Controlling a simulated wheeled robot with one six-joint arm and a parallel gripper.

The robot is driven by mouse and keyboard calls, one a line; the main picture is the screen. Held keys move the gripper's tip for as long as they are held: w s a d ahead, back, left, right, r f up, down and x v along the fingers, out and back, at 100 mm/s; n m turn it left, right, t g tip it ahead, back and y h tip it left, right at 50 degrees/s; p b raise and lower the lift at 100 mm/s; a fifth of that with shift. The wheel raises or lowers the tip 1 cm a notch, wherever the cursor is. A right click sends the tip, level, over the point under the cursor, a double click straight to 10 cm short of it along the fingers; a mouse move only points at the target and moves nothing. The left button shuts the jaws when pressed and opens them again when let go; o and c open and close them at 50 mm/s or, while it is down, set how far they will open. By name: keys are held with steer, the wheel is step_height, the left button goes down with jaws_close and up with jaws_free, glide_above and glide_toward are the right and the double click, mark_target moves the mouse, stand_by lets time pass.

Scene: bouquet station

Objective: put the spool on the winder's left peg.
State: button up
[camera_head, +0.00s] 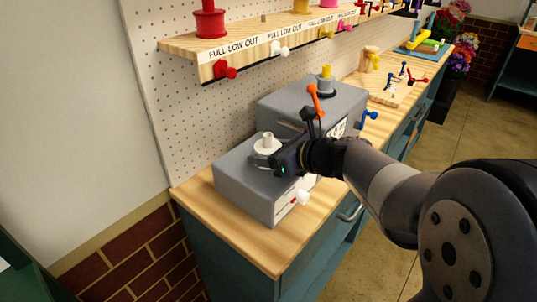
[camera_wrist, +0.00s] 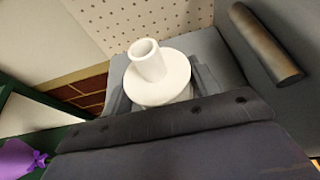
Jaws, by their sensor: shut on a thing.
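A white spool (camera_head: 267,146) with a wide flange and a hollow neck stands upright at the left, over the top of the low grey winder box (camera_head: 236,184). My gripper (camera_head: 277,158) reaches in from the right and is shut on the spool. In the wrist view the spool (camera_wrist: 162,82) shows beyond the dark gripper (camera_wrist: 150,104), its lower part hidden. The left peg is not visible under the spool, and I cannot tell whether the spool touches the box top. A yellow-topped peg or spool (camera_head: 326,76) stands on the taller grey box (camera_head: 300,98) behind.
A white knob (camera_head: 302,197) and a blue knob (camera_head: 369,118) stick out of the boxes. Above, a wooden shelf (camera_head: 190,47) carries a red spool (camera_head: 210,22). The wooden bench (camera_head: 280,250) is clear in front.

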steer(key=shift+f, duration=0.2)
steer(key=o, duration=1)
steer(key=shift+s+d+r, duration=0.15)
steer(key=shift+d+r, duration=0.05)
steer(key=shift+r, duration=0.2)
steer(key=p+v, duration=0.1)
steer(key=v, duration=1)
steer(key=shift+s+d, duration=0.2)
steer(key=shift+s, duration=0.05)
steer(key=shift+f, duration=0.1)
